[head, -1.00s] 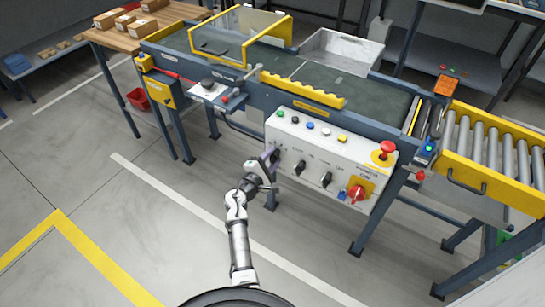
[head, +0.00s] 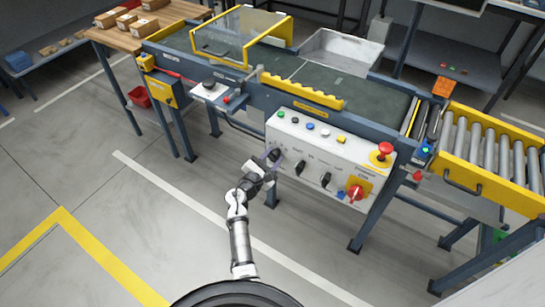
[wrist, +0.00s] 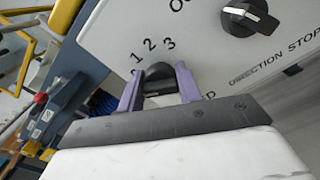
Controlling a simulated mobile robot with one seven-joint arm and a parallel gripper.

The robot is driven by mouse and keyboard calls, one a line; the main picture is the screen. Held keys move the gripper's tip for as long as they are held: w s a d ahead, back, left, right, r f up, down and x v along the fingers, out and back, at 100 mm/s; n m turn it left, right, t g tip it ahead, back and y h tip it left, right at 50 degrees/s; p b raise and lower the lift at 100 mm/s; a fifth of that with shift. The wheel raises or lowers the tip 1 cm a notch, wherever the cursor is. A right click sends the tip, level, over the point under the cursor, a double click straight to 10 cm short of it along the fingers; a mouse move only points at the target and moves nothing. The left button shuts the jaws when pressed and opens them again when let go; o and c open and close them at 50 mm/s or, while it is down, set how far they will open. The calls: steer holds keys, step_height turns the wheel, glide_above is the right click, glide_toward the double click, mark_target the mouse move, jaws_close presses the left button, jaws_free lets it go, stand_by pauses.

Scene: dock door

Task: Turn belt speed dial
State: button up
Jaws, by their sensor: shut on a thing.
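The belt speed dial is a dark knob (wrist: 158,76) on the white control panel (wrist: 110,35), with the numbers 1, 2 and 3 printed around it in the wrist view. My gripper (wrist: 159,88) has its two purple fingers on either side of the knob, shut on it. In the head view my gripper (head: 270,163) is at the left end of the panel's front face, at the leftmost dark knob (head: 275,154). The fingers and gripper body hide part of the knob, so I cannot read its setting.
Two more black knobs (head: 299,168) (head: 326,180) and a red switch on yellow (head: 356,192) lie to the right. A red mushroom button (head: 385,149) and several small buttons top the panel. The floor (head: 130,215) left of my arm is clear.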

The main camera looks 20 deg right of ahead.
stand_by(0.3)
steer(key=o, duration=1)
steer(key=shift+a, duration=0.1)
steer(key=b+v, duration=0.2)
steer(key=v, duration=1.1)
steer(key=shift+s+a, duration=0.2)
steer(key=shift+s, duration=0.05)
